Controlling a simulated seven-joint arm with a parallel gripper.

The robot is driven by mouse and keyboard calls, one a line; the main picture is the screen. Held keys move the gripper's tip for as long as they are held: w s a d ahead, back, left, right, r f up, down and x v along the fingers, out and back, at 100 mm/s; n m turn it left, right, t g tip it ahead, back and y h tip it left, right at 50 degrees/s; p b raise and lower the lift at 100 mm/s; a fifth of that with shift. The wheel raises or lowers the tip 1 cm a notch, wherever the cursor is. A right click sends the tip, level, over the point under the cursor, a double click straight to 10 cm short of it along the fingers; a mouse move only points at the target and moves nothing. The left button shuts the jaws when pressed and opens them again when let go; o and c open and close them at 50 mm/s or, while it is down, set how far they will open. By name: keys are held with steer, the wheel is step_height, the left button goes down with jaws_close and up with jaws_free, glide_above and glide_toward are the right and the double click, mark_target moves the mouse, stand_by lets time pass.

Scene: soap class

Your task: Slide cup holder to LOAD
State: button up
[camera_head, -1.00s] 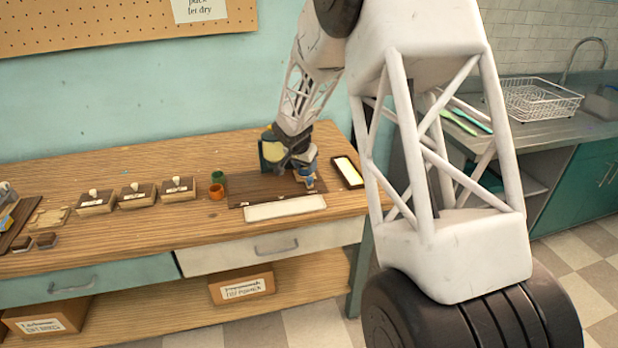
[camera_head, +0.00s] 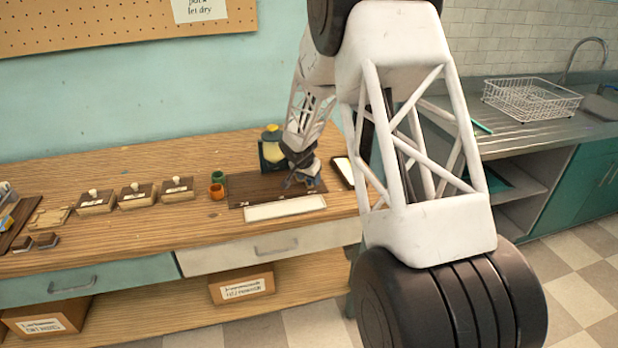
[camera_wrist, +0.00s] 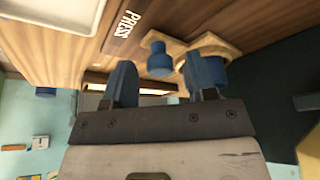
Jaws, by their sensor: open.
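The dark sliding board (camera_head: 245,190) lies on the bench, and its PRESS label shows in the wrist view (camera_wrist: 122,24). On it, the wrist view shows a tan wooden piece (camera_wrist: 212,41), which looks like the cup holder, with a blue knob (camera_wrist: 160,63). My gripper (camera_wrist: 163,84) is open, with its two blue fingers spread. The knob appears in the gap between them, and I cannot tell whether either finger touches it. In the head view my gripper (camera_head: 300,182) is low over the right part of the board and hides the holder. The LOAD label cannot be made out.
A dark press with a yellow top (camera_head: 272,148) stands behind the board. A white tray (camera_head: 285,208) lies in front. A small dark-framed tray (camera_head: 343,171) is at the right. Orange (camera_head: 216,191) and green (camera_head: 218,176) cups stand left, beside several lidded boxes (camera_head: 177,189).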

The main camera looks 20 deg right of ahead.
steer(key=shift+c, duration=0.3)
jaws_close()
steer(key=shift+a, duration=0.1)
